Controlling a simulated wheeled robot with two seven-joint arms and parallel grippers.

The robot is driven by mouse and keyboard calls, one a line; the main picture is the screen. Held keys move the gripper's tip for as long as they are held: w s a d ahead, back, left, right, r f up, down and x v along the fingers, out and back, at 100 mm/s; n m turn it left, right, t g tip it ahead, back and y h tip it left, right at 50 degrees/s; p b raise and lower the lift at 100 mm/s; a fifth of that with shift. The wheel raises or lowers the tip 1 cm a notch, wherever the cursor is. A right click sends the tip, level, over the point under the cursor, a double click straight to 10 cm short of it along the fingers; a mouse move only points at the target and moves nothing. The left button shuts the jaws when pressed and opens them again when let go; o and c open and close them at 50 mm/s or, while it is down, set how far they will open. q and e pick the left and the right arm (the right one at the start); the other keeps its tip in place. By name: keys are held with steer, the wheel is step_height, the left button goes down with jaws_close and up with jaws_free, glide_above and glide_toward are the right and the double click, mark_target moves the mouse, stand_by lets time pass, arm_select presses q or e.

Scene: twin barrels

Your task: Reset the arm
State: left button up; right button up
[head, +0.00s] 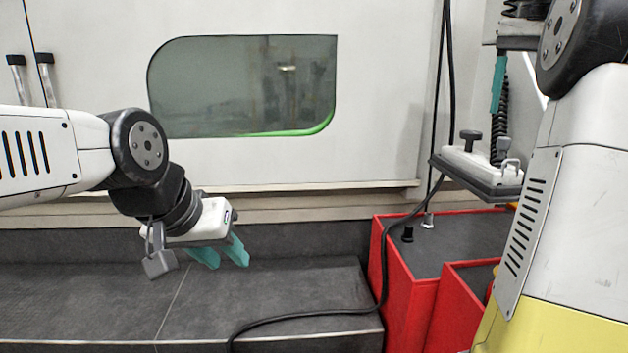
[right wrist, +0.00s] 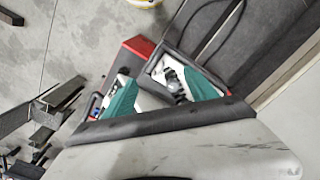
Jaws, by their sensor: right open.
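My left arm comes in from the left in the head view, bent down at the wrist. Its left gripper (head: 224,257) has two teal fingers that stand apart with nothing between them, above the dark grey ledge. My right arm rises along the right side of the head view, its upper part cut off by the edge. A teal finger of it shows near the top right. In the right wrist view the right gripper (right wrist: 160,92) has its two teal fingers spread wide, with no object seen held between them. The head view partly hides this gripper.
A white cabinet with a dark window (head: 245,88) stands behind. A dark ledge (head: 290,290) runs below it. Red boxes (head: 400,285) stand at the right, under a grey-and-white fixture (head: 478,168) with knobs. A black cable (head: 300,316) crosses the ledge.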

steer(key=s+a+f+n+t+y, duration=0.1)
steer(key=s+a+f+n+t, duration=0.2)
steer(key=a+f, duration=0.7)
steer(key=s+a+f+n+t+y, duration=0.1)
steer(key=s+a+f+n, duration=0.4)
steer(key=a+f, duration=0.6)
step_height(320, 180, down, 2)
steer(key=shift+s+f+t, duration=0.2)
steer(key=shift+s+t, duration=0.7)
steer(key=shift+s, duration=0.05)
steer(key=shift+a, duration=0.1)
